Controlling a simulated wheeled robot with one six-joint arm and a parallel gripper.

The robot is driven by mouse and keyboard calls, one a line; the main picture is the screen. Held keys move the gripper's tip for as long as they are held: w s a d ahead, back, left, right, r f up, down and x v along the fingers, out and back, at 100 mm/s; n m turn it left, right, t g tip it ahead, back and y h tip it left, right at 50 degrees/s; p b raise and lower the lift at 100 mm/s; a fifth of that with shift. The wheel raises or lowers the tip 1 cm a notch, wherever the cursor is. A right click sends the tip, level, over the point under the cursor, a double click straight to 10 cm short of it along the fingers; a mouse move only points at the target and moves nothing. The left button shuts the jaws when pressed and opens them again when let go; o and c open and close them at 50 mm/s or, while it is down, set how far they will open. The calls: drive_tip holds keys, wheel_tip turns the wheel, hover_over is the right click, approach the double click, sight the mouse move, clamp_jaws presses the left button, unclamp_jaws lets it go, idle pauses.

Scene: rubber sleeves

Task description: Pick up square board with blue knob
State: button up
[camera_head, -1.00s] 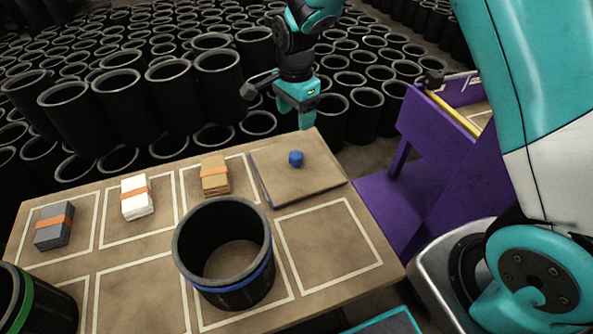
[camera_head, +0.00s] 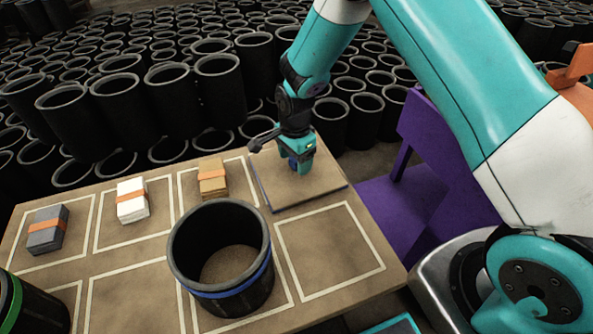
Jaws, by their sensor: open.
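The square board (camera_head: 318,184) lies flat at the far right of the table, a brown plate with a dark blue edge. Its blue knob (camera_head: 294,163) is mostly hidden behind my gripper (camera_head: 300,168). My gripper points down over the middle of the board, with its open fingers at the knob. I cannot tell whether the fingers touch the knob or the board.
A black sleeve with a blue band (camera_head: 224,285) stands on the table in front of the board. Banded stacks in grey (camera_head: 47,240), white (camera_head: 131,210) and tan (camera_head: 213,187) stand left. A green-banded sleeve (camera_head: 40,305) is at the lower left. An outlined square (camera_head: 330,250) is empty.

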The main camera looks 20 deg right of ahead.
drive_tip(key=shift+c, duration=0.2)
drive_tip(key=c, duration=1.2)
drive_tip(key=shift+o, duration=0.2)
drive_tip(key=shift+r, duration=0.1)
